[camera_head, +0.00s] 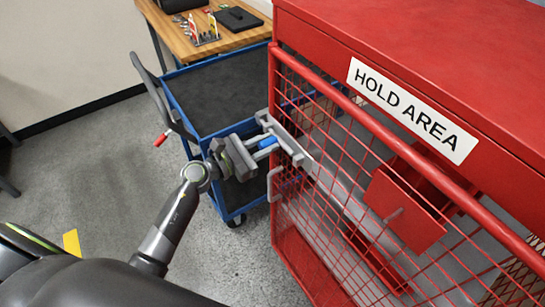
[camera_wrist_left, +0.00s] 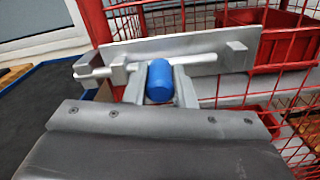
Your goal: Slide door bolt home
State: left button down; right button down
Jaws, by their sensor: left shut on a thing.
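The red mesh door (camera_head: 345,185) carries a grey bolt plate (camera_head: 297,150) near its upper left edge. The plate also shows in the left wrist view (camera_wrist_left: 190,46), with a light rod (camera_wrist_left: 203,62) along it. A blue knob (camera_wrist_left: 160,82) sticks out from the rod; it shows small in the head view (camera_head: 268,142). My left gripper (camera_head: 264,146) is shut on the knob, one finger on each side. The rod's right end shows near the right block (camera_wrist_left: 237,57). Its left part runs towards the left-hand fittings (camera_wrist_left: 88,66); how far it enters them is unclear. My right gripper is out of view.
A grey pull handle (camera_head: 273,185) stands below the bolt on the door. A blue cart (camera_head: 220,85) with a dark top is close behind my left gripper. A wooden bench (camera_head: 180,40) stands at the back. Grey floor is open at left.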

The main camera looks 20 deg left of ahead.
pick_arm(q)
jog(key=shift+w+a, duration=0.15)
jog(key=shift+a, duration=0.1)
jog(key=shift+d+r, duration=0.1)
jog(key=c, duration=1.6)
grip_release()
jog(key=o, duration=0.4)
jog(key=shift+w+a, duration=0.1)
jog(key=shift+a, duration=0.15)
jog(key=shift+d, duration=0.15)
jog(key=shift+s+a+f, duration=0.25)
jog(key=shift+s+a, duration=0.1)
jog(key=shift+s, duration=0.05)
jog(key=b+v, duration=0.8)
jog(key=v, duration=0.8)
jog(key=shift+s+a, duration=0.2)
